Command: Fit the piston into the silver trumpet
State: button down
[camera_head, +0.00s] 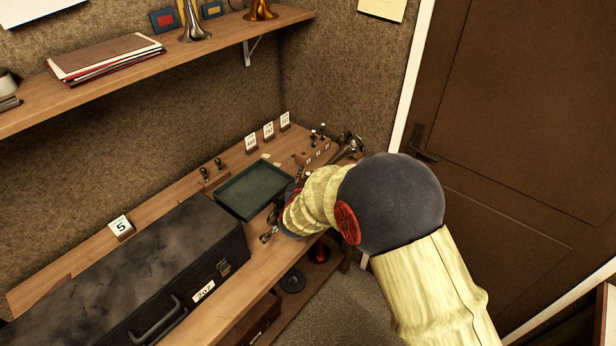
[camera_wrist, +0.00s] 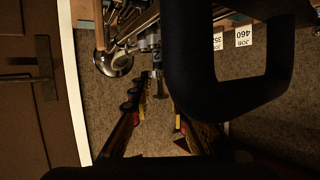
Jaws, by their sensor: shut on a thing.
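The silver trumpet shows its flared bell (camera_head: 348,148) at the far right end of the bench in the head view. In the wrist view its bell (camera_wrist: 118,62) and bright tubing lie at the upper left, just beyond my fingers. My gripper (camera_wrist: 157,88) is shut on a small, dark and silvery thing, apparently the piston, between its fingertips. The piston is dim and mostly hidden, so its tilt and whether it touches the trumpet cannot be told. In the head view my arm hides the gripper's tips and part of the trumpet.
A green tray (camera_head: 255,188) lies on the bench left of my arm. A wooden block (camera_head: 312,152) with upright pistons stands behind it. Number cards (camera_head: 268,131) line the wall. A large black case (camera_head: 150,275) fills the near left. A shelf (camera_head: 150,68) overhangs the bench.

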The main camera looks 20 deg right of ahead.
jog(key=shift+f+b, duration=0.6)
jog(key=shift+f, duration=0.3)
jog(key=shift+r, duration=0.15)
jog(key=shift+r+p, duration=3.45)
jog(key=shift+r, duration=0.8)
jog(key=shift+f+b, duration=2.05)
jog(key=shift+f, duration=1.1)
